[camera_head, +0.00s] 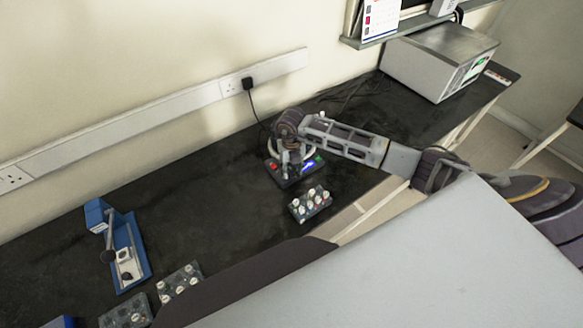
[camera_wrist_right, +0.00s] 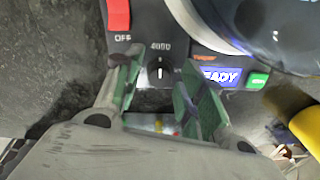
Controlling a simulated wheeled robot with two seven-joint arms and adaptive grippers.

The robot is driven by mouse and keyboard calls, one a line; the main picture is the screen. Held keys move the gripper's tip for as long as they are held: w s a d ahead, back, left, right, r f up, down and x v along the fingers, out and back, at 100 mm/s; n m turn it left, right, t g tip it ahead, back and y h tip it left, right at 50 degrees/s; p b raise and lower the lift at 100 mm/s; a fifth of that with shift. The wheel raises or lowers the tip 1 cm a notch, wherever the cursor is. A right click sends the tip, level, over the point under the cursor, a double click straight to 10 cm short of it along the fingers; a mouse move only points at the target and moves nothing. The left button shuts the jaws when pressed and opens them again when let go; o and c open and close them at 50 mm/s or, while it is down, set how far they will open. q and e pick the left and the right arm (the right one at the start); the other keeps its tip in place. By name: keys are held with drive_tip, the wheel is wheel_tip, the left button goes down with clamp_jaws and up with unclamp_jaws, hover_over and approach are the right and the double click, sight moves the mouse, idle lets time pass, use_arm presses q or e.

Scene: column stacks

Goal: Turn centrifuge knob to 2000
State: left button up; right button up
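The centrifuge (camera_head: 281,178) sits on the dark bench, its rounded body partly hidden behind my right arm. In the right wrist view its front panel shows a red switch (camera_wrist_right: 119,14) marked OFF, a blue display (camera_wrist_right: 220,77) reading "EADY" with its left end covered, and a green button (camera_wrist_right: 258,80). The small dark knob (camera_wrist_right: 160,71) has a white pointer line pointing up toward a label that looks like 4000. My right gripper (camera_wrist_right: 160,80) is open, its fingers apart on either side of the knob. Contact with the knob cannot be made out. My left gripper is not in view.
A rack of white-capped vials (camera_head: 311,204) stands just in front of the centrifuge. A blue device (camera_head: 128,250) and more vial racks (camera_head: 180,286) are at the lower left. A grey box-shaped instrument (camera_head: 436,62) stands at the back right.

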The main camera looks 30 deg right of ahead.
clamp_jaws()
